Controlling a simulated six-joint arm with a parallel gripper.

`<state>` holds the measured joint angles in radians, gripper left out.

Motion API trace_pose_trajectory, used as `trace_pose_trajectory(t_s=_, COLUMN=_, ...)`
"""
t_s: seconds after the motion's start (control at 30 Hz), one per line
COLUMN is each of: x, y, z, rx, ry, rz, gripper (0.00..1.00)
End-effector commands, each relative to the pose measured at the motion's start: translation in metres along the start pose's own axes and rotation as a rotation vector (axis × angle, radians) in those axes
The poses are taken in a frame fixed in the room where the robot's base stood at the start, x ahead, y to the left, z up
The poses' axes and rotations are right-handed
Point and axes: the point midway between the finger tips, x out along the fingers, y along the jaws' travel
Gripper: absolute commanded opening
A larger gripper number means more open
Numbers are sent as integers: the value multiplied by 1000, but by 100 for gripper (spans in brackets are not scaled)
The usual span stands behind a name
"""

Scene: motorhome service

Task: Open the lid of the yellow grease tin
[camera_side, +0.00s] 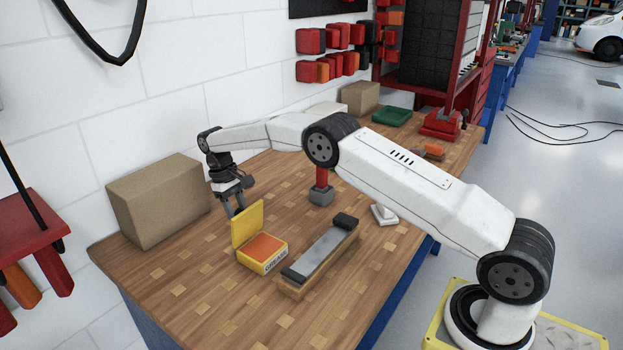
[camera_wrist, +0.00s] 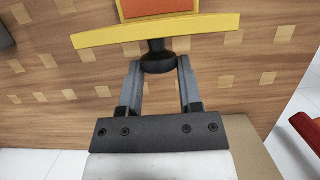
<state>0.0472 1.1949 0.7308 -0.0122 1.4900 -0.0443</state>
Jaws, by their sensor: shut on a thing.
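The yellow grease tin (camera_side: 264,260) sits on the wooden bench, with orange contents showing inside and the word GREASE on its front. Its lid (camera_side: 248,224) stands up steeply along the back edge of the tin, so the tin is open. In the wrist view the lid (camera_wrist: 205,27) shows nearly edge-on, with a dark round knob (camera_wrist: 157,60) on its outer side. My gripper (camera_side: 237,209) is behind the lid, its fingertips partly hidden by it in the side view. In the wrist view my gripper (camera_wrist: 159,72) has its fingers on either side of the knob, shut on it.
A cardboard box (camera_side: 160,200) stands left of my gripper against the wall. A sharpening stone on a wooden block (camera_side: 320,258) lies right of the tin. A red-handled tool with a grey head (camera_side: 321,190) stands behind it. The bench front left is clear.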

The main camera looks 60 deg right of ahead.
Motion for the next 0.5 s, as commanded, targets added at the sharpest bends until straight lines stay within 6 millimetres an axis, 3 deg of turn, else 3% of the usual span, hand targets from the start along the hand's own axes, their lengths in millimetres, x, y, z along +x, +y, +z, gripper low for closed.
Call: trace_pose_trajectory(t_s=0.5, x=6, y=0, z=-18, rx=0, ry=3, rz=1, gripper=0)
